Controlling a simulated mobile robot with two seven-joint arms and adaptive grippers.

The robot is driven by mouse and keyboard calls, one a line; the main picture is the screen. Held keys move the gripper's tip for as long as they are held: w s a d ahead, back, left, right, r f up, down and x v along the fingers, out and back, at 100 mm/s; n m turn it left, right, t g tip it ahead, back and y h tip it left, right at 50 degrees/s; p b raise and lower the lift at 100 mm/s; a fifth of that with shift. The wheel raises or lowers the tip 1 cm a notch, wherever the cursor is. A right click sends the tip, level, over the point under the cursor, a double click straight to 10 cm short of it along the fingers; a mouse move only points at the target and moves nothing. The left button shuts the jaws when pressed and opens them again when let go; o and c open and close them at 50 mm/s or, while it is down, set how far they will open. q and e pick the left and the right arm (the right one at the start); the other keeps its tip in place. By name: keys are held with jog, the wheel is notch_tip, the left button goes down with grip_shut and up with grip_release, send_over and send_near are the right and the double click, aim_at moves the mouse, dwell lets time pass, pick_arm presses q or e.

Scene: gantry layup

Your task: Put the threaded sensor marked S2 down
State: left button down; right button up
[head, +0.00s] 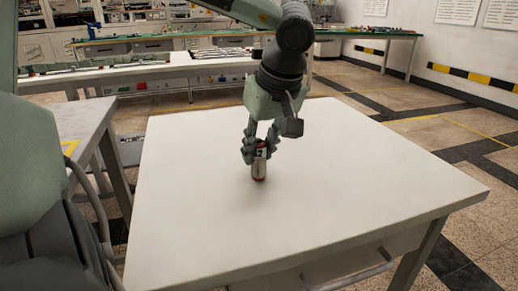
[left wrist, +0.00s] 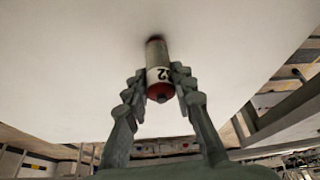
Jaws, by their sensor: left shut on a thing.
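The threaded sensor (head: 259,169) is a small upright metal cylinder with a white label and a reddish end. In the left wrist view the sensor (left wrist: 157,56) shows a label that reads as S2, partly turned away. My left gripper (head: 260,150) is shut on the sensor's upper part, one finger on each side. The sensor's lower end is at or just above the white table top (head: 200,220); I cannot tell whether it touches. My right gripper is in neither view.
The table top around the sensor is bare. A grey table (head: 80,125) stands close on the left. Benches with parts (head: 200,65) stand behind, across an open floor. A rail handle (head: 350,272) runs along the table's front edge.

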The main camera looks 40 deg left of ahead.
pick_arm(q)
jog(key=shift+f, duration=0.1)
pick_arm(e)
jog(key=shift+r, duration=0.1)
pick_arm(q)
jog(key=c, duration=1.3)
grip_release()
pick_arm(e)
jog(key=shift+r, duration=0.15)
pick_arm(q)
jog(key=shift+d+r, duration=0.1)
jog(key=shift+r, duration=0.45)
jog(key=shift+p+v, duration=1)
jog(key=shift+v, duration=4.55)
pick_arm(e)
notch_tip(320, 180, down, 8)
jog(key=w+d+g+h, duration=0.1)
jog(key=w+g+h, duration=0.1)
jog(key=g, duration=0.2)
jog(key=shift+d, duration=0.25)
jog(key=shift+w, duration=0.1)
